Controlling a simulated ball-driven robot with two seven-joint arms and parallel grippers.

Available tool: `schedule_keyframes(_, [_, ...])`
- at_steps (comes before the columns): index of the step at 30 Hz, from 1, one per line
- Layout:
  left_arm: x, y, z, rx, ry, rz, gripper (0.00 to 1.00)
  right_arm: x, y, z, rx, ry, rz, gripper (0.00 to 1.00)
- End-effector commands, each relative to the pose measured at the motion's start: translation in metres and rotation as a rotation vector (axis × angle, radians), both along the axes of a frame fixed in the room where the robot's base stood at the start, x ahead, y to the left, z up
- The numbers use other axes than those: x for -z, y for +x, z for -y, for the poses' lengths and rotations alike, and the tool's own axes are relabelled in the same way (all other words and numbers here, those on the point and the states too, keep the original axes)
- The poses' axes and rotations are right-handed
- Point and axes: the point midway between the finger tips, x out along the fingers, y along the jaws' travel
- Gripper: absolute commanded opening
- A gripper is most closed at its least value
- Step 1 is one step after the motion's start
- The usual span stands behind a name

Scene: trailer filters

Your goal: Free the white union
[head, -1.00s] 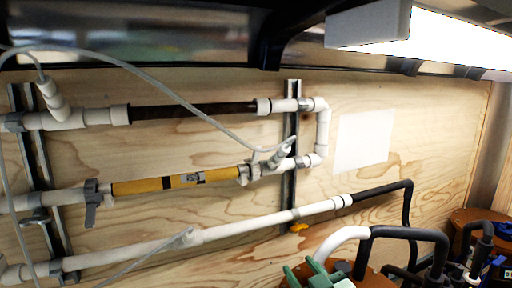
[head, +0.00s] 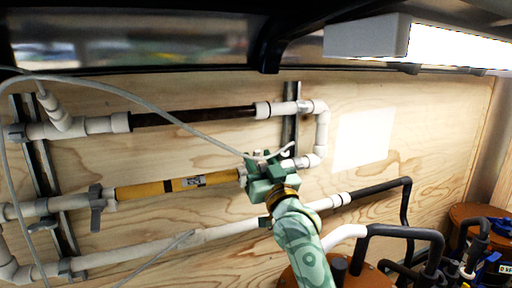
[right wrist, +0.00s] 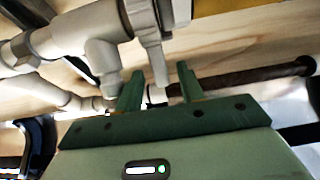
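The white union appears to be the white fitting (head: 242,178) at the right end of the yellow filter (head: 165,187); in the head view my right gripper (head: 264,165) mostly covers it. In the right wrist view a white fitting (right wrist: 141,18) with a flat tab hanging from it sits beside the yellow filter (right wrist: 220,6). My right gripper's two green fingers (right wrist: 158,78) are apart, just short of the pipe. The tab's lower end lies in line with the gap between them; I cannot tell whether they touch. The left gripper is not in view.
A white tee (right wrist: 98,40) with a side port adjoins the fitting. A dark filter (head: 195,114) runs above and a white pipe (head: 140,252) below. A thin grey hose (head: 150,85) crosses the wall. Brown tanks (head: 478,215) with black hoses stand at lower right.

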Motion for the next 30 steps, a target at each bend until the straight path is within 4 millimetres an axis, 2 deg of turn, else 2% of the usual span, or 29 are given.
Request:
schedule_keyframes(6, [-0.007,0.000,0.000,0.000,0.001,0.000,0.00,-0.009,0.020,-0.007,-0.001,0.000,0.000,0.38])
schedule_keyframes(15, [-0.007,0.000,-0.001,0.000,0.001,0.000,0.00,-0.008,0.022,-0.007,0.000,0.000,-0.001,0.38])
schedule_keyframes(16, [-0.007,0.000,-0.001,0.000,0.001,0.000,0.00,-0.008,0.022,-0.007,0.000,0.000,-0.001,0.35])
schedule_keyframes(20, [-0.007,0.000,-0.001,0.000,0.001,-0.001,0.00,-0.008,0.022,-0.007,0.000,0.000,-0.001,0.00])
schedule_keyframes(26, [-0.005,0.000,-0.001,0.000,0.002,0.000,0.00,-0.008,0.022,-0.007,0.000,0.001,0.002,0.00])
schedule_keyframes(30, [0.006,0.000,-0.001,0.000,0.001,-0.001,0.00,-0.004,0.021,-0.006,0.000,0.008,0.027,0.00])
